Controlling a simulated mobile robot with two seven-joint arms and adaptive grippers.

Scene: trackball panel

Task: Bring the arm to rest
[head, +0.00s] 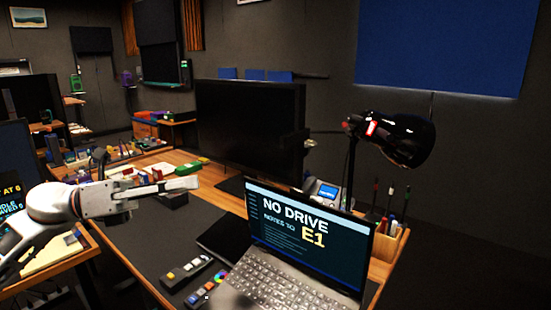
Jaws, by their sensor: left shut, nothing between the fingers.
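My left gripper (194,182) reaches in from the left, with its pale arm behind it. Its fingers are shut and empty, pointing right above the dark desk mat (130,238). It looks apart from everything on the desk. A small panel with colored and yellow buttons (187,272) lies on the mat below and right of the gripper. A second panel with a colored ring (207,289) lies beside it, partly cut by the laptop's edge. My right gripper is not in view.
An open laptop (306,236) reads "NO DRIVE, NOTES TO E1" at the front right. A large dark monitor (250,128) stands behind. A black lamp (405,138) overhangs the right side, above a pen holder (388,240). Small items crowd the desk behind the gripper.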

